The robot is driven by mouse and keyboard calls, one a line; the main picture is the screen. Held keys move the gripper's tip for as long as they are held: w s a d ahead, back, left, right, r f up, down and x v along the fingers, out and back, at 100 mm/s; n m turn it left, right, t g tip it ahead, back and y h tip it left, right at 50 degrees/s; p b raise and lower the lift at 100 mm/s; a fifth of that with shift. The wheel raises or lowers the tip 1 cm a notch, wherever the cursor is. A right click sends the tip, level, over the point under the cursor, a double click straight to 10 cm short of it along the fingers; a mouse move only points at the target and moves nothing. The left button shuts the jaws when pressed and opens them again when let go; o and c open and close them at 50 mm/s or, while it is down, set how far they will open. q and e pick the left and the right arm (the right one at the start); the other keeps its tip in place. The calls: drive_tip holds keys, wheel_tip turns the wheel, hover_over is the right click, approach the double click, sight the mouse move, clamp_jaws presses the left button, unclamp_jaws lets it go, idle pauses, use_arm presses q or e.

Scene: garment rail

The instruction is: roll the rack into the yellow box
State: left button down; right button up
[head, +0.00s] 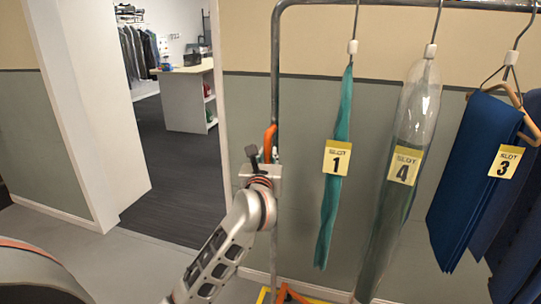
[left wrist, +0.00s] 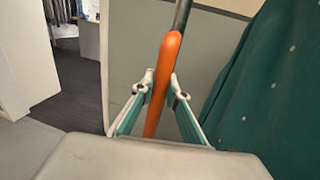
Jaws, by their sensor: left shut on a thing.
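The rack (head: 275,70) is a grey metal garment rail; its left upright and top bar show in the head view. An orange handle (head: 270,138) sits on the left upright, and it also shows in the left wrist view (left wrist: 170,55). My left gripper (head: 264,157) is shut on this handle; its fingers (left wrist: 161,82) stand on both sides of it. Yellow edging (head: 264,295) shows on the floor at the rack's foot, likely part of the yellow box; most of it is out of frame. My right gripper is not in view.
Garments hang from the rail with tags: a teal one (head: 333,200) tagged 1, a bagged one (head: 398,190) tagged 4, blue ones (head: 470,170) tagged 3. A wall stands close behind. A doorway with dark floor (head: 180,165) opens at left, beside a white post (head: 95,110).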

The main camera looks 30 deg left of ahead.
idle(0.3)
use_arm(q)
drive_tip(key=c, duration=2)
unclamp_jaws()
drive_tip(key=v, duration=1.2)
